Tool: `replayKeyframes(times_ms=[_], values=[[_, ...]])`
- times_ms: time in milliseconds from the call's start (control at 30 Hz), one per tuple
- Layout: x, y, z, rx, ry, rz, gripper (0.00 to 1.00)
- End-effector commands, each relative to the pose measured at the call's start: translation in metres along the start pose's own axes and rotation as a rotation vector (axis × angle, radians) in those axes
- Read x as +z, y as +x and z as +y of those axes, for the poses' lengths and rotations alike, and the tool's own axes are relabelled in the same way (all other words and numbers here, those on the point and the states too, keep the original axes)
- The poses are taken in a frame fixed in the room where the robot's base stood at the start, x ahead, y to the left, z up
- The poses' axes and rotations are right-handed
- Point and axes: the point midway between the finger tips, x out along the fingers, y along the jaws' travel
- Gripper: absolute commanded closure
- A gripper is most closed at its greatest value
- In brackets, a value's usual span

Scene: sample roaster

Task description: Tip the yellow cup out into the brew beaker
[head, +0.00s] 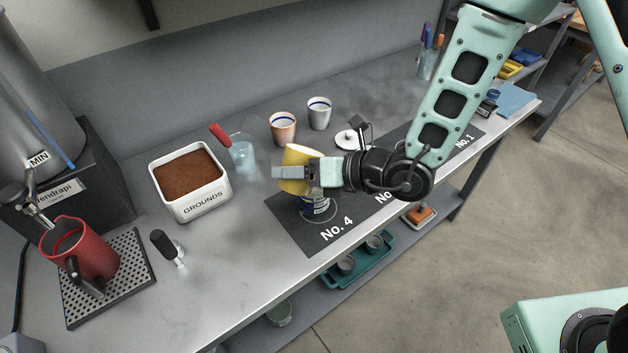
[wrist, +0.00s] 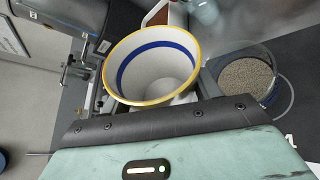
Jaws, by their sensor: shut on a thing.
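The yellow cup (head: 298,154) is held by my gripper (head: 290,173) above the No. 4 end of the dark mat. In the wrist view the cup (wrist: 153,66) shows a yellow rim, a white inside and a blue band; I see no contents in the visible part. Its exact tilt is hard to tell. A clear round vessel (wrist: 246,78) with grey-brown grains lies beside and below the cup in the wrist view. I cannot tell which one is the brew beaker.
A white GROUNDS box (head: 203,204) full of brown grounds stands to the left. A red pitcher (head: 88,250) sits on a drip tray (head: 130,275).

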Motion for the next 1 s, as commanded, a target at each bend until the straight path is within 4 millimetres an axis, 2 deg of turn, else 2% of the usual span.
replayKeyframes(times_ms=[33, 100, 500, 1000], values=[[-0.009, 0.004, -0.002, -0.012, -0.042, -0.004, 0.71], [-0.014, 0.006, 0.001, -0.033, -0.095, -0.010, 0.71], [-0.038, 0.015, 0.008, -0.145, -0.370, -0.045, 0.71], [-0.041, 0.016, 0.011, -0.173, -0.435, -0.050, 0.71]])
